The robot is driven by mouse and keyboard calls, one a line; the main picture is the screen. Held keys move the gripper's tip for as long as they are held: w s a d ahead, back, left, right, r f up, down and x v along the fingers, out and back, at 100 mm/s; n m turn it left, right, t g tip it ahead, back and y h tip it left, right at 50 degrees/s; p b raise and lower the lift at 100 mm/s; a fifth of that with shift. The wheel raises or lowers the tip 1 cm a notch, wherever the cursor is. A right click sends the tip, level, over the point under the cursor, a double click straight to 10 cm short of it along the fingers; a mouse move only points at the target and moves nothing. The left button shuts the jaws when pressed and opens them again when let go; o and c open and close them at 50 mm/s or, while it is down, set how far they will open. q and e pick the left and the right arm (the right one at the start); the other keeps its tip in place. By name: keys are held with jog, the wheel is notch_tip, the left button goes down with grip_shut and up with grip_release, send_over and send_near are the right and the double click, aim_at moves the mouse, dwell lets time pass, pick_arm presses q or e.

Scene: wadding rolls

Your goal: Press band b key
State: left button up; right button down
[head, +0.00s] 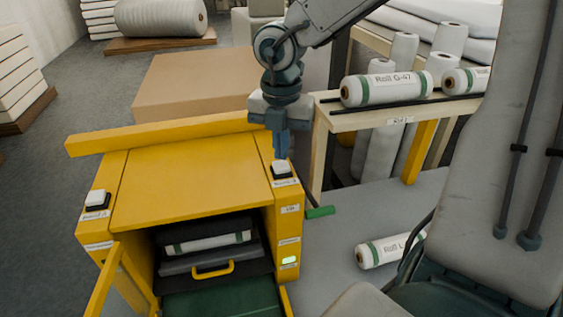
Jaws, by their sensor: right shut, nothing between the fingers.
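A yellow machine (180,185) stands at the centre left with a key on each front top corner. The right key (282,170) is a white cap on a dark base, with a small label I cannot read clearly. I cannot tell whether the tips touch the cap. My left gripper is not in view.
The machine's front door (104,281) hangs open, showing a wrapped roll (208,242) and a yellow-handled tray (213,269) inside. A green light (289,260) glows on its right post. A wooden rack (330,122) bears labelled rolls. Another roll (390,251) lies lower right.

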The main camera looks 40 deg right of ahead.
aim_at(281, 164)
dwell(0.6)
notch_tip(281, 164, up, 6)
jog(key=p, duration=0.5)
jog(key=shift+p, duration=0.35)
